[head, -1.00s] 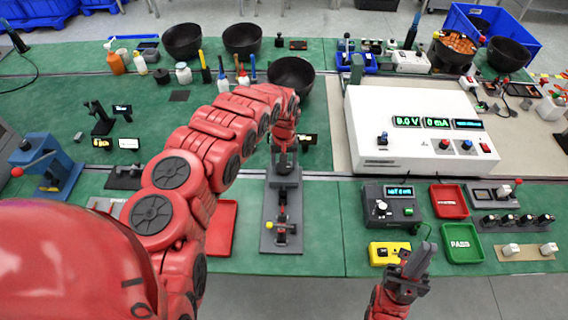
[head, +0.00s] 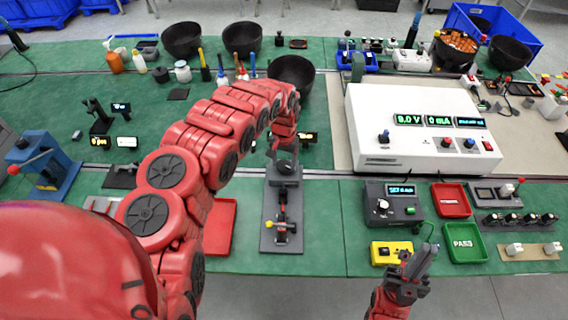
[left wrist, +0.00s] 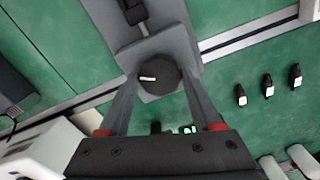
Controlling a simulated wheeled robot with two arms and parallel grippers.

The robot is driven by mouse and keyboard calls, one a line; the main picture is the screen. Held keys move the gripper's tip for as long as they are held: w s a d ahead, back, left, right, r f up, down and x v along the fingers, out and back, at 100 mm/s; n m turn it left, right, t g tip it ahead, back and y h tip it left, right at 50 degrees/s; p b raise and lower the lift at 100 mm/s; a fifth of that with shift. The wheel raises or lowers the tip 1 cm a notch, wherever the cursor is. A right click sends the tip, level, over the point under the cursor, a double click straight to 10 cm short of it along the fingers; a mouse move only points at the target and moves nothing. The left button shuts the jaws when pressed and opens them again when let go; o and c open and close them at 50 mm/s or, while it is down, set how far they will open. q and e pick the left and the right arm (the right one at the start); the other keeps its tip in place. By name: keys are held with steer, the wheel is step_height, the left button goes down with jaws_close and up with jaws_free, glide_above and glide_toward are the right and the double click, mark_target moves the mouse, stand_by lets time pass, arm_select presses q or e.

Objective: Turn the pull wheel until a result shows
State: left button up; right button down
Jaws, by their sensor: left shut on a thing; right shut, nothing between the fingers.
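The pull wheel (left wrist: 157,72) is a dark round knob with a white mark, on the end of a grey pull fixture (head: 268,238). In the head view the wheel (head: 286,168) shows just below my left gripper (head: 285,156). In the left wrist view the fingers of my left gripper (left wrist: 160,80) are shut on the wheel, one on each side. A small display (head: 307,137) stands by the wheel, partly hidden by my arm; its reading is not legible. My right gripper (head: 414,268) is shut and empty, in front of the bench edge.
A white power supply (head: 410,150) and a dark tester (head: 392,204) stand to the right. A red tray (head: 452,200), a green PASS tray (head: 463,243) and a yellow box (head: 390,253) lie near it. Black bowls (head: 292,73) stand behind.

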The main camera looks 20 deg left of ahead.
arm_select(q)
steer(key=m, duration=0.4)
steer(key=shift+w+r+m, duration=0.1)
steer(key=shift+m, duration=0.2)
steer(key=m, duration=0.5)
steer(key=shift+b, duration=0.3)
steer(key=shift+m, duration=0.4)
steer(key=o, duration=1.4)
steer(key=shift+c, duration=0.2)
